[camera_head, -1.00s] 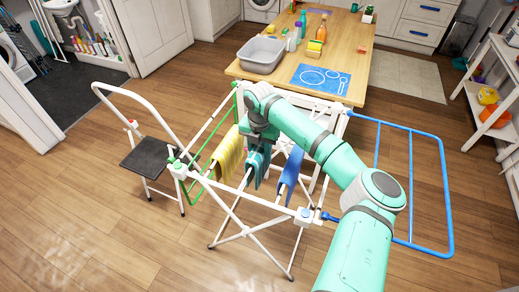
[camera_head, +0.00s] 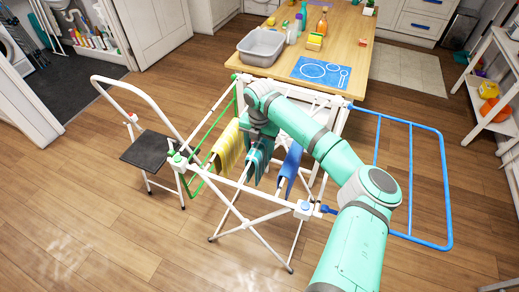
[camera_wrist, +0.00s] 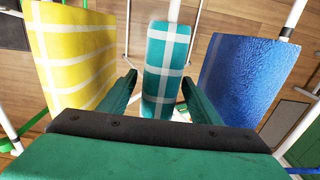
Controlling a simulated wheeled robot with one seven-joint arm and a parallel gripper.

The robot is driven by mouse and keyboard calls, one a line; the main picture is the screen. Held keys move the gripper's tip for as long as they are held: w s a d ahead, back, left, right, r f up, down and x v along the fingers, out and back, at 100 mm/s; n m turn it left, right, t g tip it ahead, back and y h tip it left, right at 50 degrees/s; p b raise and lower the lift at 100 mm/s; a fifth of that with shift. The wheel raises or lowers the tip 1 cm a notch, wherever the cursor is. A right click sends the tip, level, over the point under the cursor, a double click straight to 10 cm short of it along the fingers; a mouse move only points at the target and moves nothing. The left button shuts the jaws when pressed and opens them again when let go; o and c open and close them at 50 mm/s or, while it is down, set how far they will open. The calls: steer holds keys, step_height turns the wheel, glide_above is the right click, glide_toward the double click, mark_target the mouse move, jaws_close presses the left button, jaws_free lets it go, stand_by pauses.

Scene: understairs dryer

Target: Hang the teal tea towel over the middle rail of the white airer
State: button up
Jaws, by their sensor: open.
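The teal tea towel (camera_head: 259,168) with white stripes hangs over the middle rail of the white airer (camera_head: 237,186), between a yellow towel and a blue one. In the wrist view the teal towel (camera_wrist: 166,58) lies between my gripper's two fingers. My gripper (camera_wrist: 159,80) is open, with a visible space on each side of the towel. In the head view my gripper (camera_head: 262,138) is just above the towel, and my arm hides part of the rail and airer behind it.
The yellow towel (camera_head: 228,146) hangs left of the teal one and the blue towel (camera_head: 291,165) hangs right. A blue wing (camera_head: 411,190) folds out at the airer's right. A black-topped step stool (camera_head: 158,149) stands left. A wooden table (camera_head: 262,78) stands behind.

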step_height(320, 180, up, 11)
steer(key=shift+f, duration=0.1)
stand_by(0.4)
